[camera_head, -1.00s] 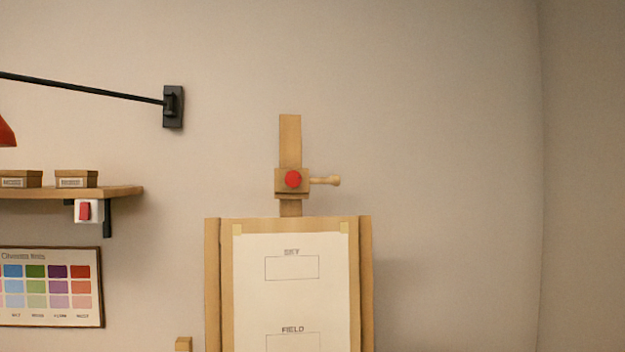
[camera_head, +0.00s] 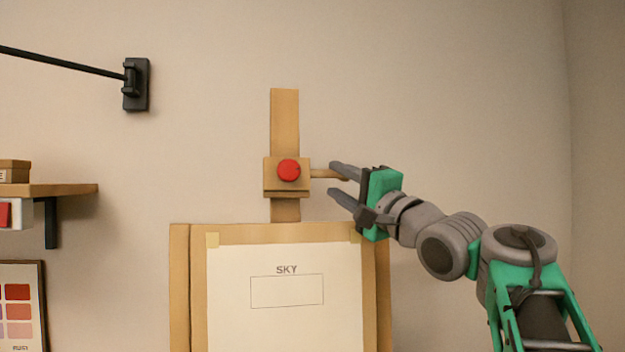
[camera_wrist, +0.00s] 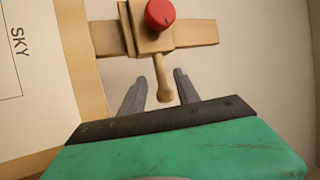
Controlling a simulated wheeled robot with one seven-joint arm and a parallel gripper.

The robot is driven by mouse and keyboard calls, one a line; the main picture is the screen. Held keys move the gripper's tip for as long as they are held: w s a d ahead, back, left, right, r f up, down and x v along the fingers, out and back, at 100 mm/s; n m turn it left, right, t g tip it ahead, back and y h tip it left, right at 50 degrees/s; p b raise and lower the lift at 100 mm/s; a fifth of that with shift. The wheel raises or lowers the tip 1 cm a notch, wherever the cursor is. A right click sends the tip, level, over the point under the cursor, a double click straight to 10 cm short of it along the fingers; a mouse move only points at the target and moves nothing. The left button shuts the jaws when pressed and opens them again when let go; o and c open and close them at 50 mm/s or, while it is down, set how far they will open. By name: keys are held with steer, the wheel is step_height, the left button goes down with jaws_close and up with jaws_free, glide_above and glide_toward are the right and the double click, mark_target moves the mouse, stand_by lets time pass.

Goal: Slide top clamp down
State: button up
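The top clamp (camera_head: 287,185) is a wooden block with a red knob (camera_head: 288,170), on the easel's upright post (camera_head: 285,110). A gap of bare post shows between the clamp and the board's top edge (camera_head: 265,233). A wooden handle (camera_head: 325,174) sticks out from the clamp's right side. My gripper (camera_head: 338,178) is open, with one finger above and one below the handle. In the wrist view the handle (camera_wrist: 163,80) reaches between the two fingers (camera_wrist: 156,84); no contact is clear. The clamp also shows in the wrist view (camera_wrist: 148,42).
A paper sheet (camera_head: 285,325) marked SKY is on the board below the clamp. A shelf (camera_head: 60,190) with a box and a red switch, and a black wall bracket (camera_head: 136,85), are at the left. The wall right of the post is clear apart from my arm.

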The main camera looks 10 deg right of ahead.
steer(key=p+x, duration=0.3)
steer(key=x, duration=0.5)
steer(key=shift+s+a, duration=0.1)
steer(key=shift+s, duration=0.05)
jaws_close()
stand_by(1.1)
